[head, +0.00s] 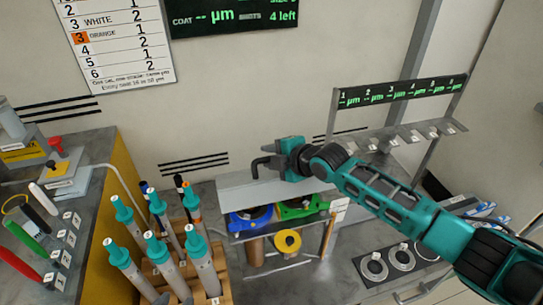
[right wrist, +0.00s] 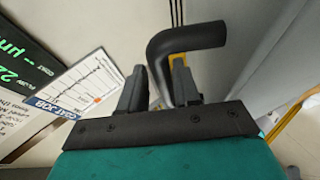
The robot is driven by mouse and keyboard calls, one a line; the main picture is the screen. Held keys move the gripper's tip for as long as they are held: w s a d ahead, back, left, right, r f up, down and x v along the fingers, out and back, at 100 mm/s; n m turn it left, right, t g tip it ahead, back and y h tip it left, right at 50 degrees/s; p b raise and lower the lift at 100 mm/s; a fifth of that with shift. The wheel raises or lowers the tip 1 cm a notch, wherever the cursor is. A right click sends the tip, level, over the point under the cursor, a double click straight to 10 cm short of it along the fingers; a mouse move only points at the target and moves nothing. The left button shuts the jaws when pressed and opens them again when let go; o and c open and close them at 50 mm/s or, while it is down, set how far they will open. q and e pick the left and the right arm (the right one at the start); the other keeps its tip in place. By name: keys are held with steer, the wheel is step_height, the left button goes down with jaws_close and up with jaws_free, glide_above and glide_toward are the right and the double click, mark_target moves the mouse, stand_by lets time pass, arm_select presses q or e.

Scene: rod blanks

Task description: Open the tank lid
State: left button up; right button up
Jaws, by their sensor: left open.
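My right arm reaches in from the right in the head view. Its teal and black gripper (head: 284,162) is at a black bent handle (head: 260,164). In the right wrist view the handle (right wrist: 188,40) bends like an elbow, its stem running down between the two dark fingers (right wrist: 160,88), which sit close on either side. The handle is above a pale grey panel (head: 235,190), which looks like the tank lid and lies flat; the arm hides part of it. How the handle joins the panel is hidden. My left gripper is not in view.
Several teal-topped rods (head: 122,252) stand in a wooden rack (head: 225,285) at front left. Blue (head: 250,217) and green (head: 300,207) parts sit below the panel. A shelf with a numbered display (head: 400,92) stands behind the arm. A cluttered grey bench (head: 90,150) is at left.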

steer(key=shift+o, duration=0.7)
steer(key=v, duration=1.2)
steer(key=shift+s+d+r+p, duration=0.15)
steer(key=shift+s+d+p, duration=0.15)
steer(key=shift+p, duration=0.15)
steer(key=shift+a, duration=0.1)
